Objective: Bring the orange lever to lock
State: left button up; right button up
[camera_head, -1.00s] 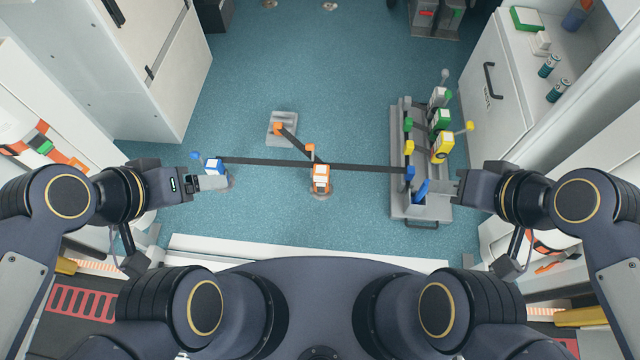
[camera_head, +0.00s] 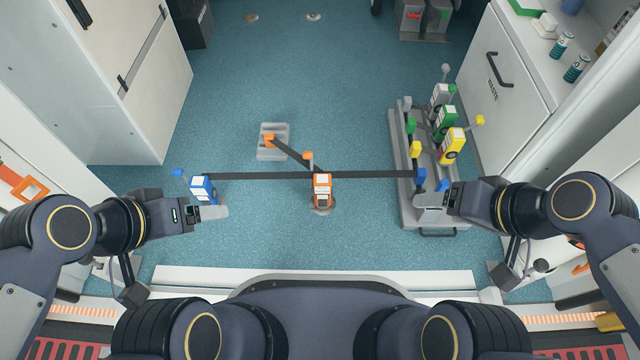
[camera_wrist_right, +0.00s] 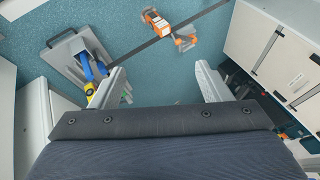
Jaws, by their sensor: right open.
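The orange ratchet unit (camera_head: 322,188) stands on the floor in the middle of the head view. A small orange knob (camera_head: 308,156), seemingly its lever end, shows just behind it. A dark strap runs from it to an orange clip (camera_head: 268,139) on a grey floor plate. The orange unit also shows at the top of the right wrist view (camera_wrist_right: 160,22). My right gripper (camera_head: 428,200) is open over the grey rack's near end, right of the orange unit and apart from it. My left gripper (camera_head: 212,213) is beside the blue unit; its jaw opening is unclear.
A blue ratchet unit (camera_head: 203,189) stands at left, its long strap (camera_head: 370,174) crossing behind the orange unit to the rack. The grey rack (camera_head: 408,215) carries yellow, green and grey units. White cabinets line both sides. Blue floor around the orange unit is clear.

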jog(key=w+a+f+m+g+y+p, duration=0.1)
jog(key=w+a+m+y, duration=0.1)
jog(key=w, duration=0.6)
jog(key=w+a+f+m+g+y, duration=0.1)
jog(key=w+m+y, duration=0.15)
jog(key=w, duration=0.55)
jog(key=w+a+f+m+y+p, duration=0.1)
jog(key=w+a+f+m+y, duration=0.1)
jog(key=w+f+m, duration=0.7)
jog(key=m+t+h+p, duration=0.15)
jog(key=m+t, duration=0.25)
jog(key=m, duration=0.5)
send_near(328, 201)
jog(key=shift+w+a+f, duration=0.2)
jog(key=shift+w+f, duration=0.35)
jog(key=shift+w+a+f, duration=0.15)
jog(key=shift+w+f, duration=0.45)
jog(key=shift+a+f, duration=0.1)
jog(key=shift+f, duration=0.15)
jog(key=shift+w+a+f, duration=0.1)
jog(key=shift+a+f, duration=0.15)
jog(key=b+x, duration=0.3)
jog(key=x, duration=0.1)
jog(key=shift+a+f, duration=0.2)
jog(key=shift+a, duration=0.05)
jog(key=x, duration=0.3)
jog(key=shift+a+r, duration=0.1)
jog(key=shift+r, duration=0.1)
jog(key=shift+x, duration=0.75)
